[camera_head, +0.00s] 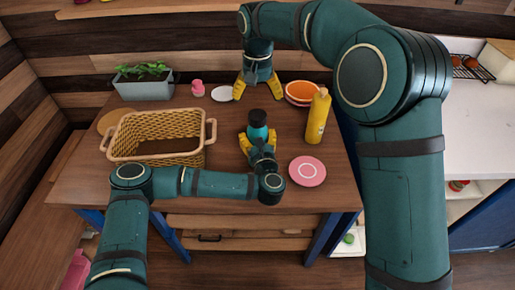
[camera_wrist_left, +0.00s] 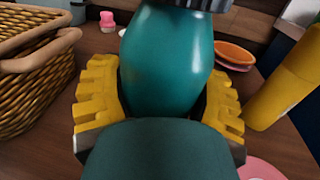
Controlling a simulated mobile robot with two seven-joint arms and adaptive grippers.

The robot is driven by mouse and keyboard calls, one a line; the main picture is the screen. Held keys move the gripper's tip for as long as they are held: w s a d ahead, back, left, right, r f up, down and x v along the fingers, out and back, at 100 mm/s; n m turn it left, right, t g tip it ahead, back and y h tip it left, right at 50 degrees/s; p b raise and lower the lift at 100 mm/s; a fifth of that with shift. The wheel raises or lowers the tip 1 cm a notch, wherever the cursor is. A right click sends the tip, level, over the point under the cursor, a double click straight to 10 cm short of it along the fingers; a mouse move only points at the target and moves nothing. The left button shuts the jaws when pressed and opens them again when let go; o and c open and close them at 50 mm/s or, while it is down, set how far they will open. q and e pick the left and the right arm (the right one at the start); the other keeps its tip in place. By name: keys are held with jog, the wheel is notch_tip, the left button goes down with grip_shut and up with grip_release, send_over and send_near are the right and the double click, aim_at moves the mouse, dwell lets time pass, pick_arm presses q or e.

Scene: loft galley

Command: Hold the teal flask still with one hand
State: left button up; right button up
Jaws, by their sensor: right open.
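The teal flask (camera_head: 258,132) stands upright on the wooden table, with a dark ribbed cap on top. It fills the middle of the left wrist view (camera_wrist_left: 168,60), where its cap is cut off by the top edge. My left gripper (camera_head: 259,146) has its yellow fingers on both sides of the flask's body, closed against it low down. It also shows in the left wrist view (camera_wrist_left: 162,105); its own wrist hides the flask's base. My right gripper (camera_head: 256,92) points down behind the flask near the table's back, fingers apart and empty.
A wicker basket (camera_head: 158,124) stands left of the flask. A yellow bottle (camera_head: 318,117) and orange bowl (camera_head: 301,90) are to the right, a pink plate (camera_head: 307,171) at front right. A planter (camera_head: 146,90), pink bottle (camera_head: 197,88) and white saucer (camera_head: 222,93) stand behind.

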aim_at(258, 114)
pick_arm(q)
grip_shut()
pick_arm(e)
jog(key=m, duration=0.8)
jog(key=shift+m, duration=0.4)
jog(key=shift+f, duration=4)
jog(key=c, duration=1.3)
